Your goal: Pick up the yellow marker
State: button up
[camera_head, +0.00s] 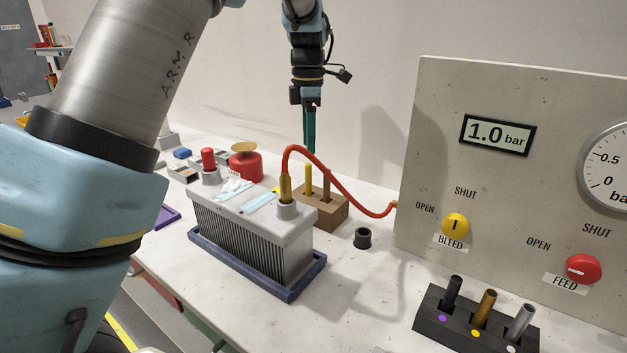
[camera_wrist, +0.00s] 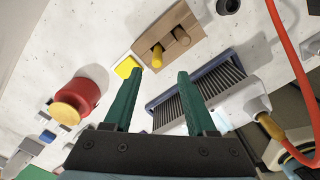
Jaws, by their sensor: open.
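The yellow marker (camera_head: 308,180) stands upright in a wooden block (camera_head: 326,213), beside a brown stick (camera_head: 326,186). In the wrist view the yellow marker (camera_wrist: 158,60) shows in the block (camera_wrist: 170,24), between and beyond my fingertips, with the brown stick (camera_wrist: 182,37) to its right. My gripper (camera_head: 309,148) has green fingers pointing down, above the block and close over the marker in the head view. In the wrist view my gripper (camera_wrist: 159,75) is open with nothing between its fingers. The exact gap to the marker is hard to tell.
A finned grey unit (camera_head: 265,240) in a blue tray (camera_head: 270,290) stands in front of the block. An orange hose (camera_head: 345,178) arches past the block to the gauge panel (camera_head: 440,130). A red device (camera_head: 246,166) stands behind left; a black cup (camera_head: 363,238) is right.

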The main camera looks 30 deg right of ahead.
send_over(309, 178)
jog(key=f, duration=0.3)
jog(key=f+p, duration=0.1)
jog(key=f, duration=0.1)
jog(key=shift+w+d+f, duration=0.1)
jog(key=shift+w+d, duration=0.1)
jog(key=shift+w, duration=0.05)
jog(key=shift+w+f+p, duration=0.15)
jog(key=shift+f+p, duration=0.8)
jog(key=shift+f, duration=1.8)
grip_shut()
